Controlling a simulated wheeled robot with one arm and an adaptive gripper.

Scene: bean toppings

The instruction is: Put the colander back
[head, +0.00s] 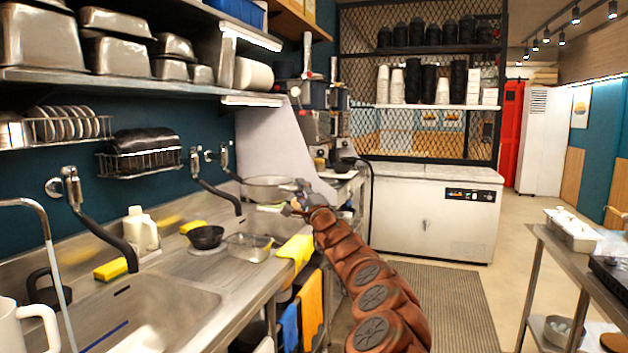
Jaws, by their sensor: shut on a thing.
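The colander (268,188), a shallow round metallic bowl, is above the back end of the steel sink counter. It looks roughly level and appears raised off the counter. My gripper (300,202), at the end of my reddish-brown arm, is at the colander's right side and shut on it. The fingers are small in the view, and their exact contact is hard to make out.
A tap (194,168) rises behind the sink. A white chest freezer (430,215) stands beyond; floor shows to the right.

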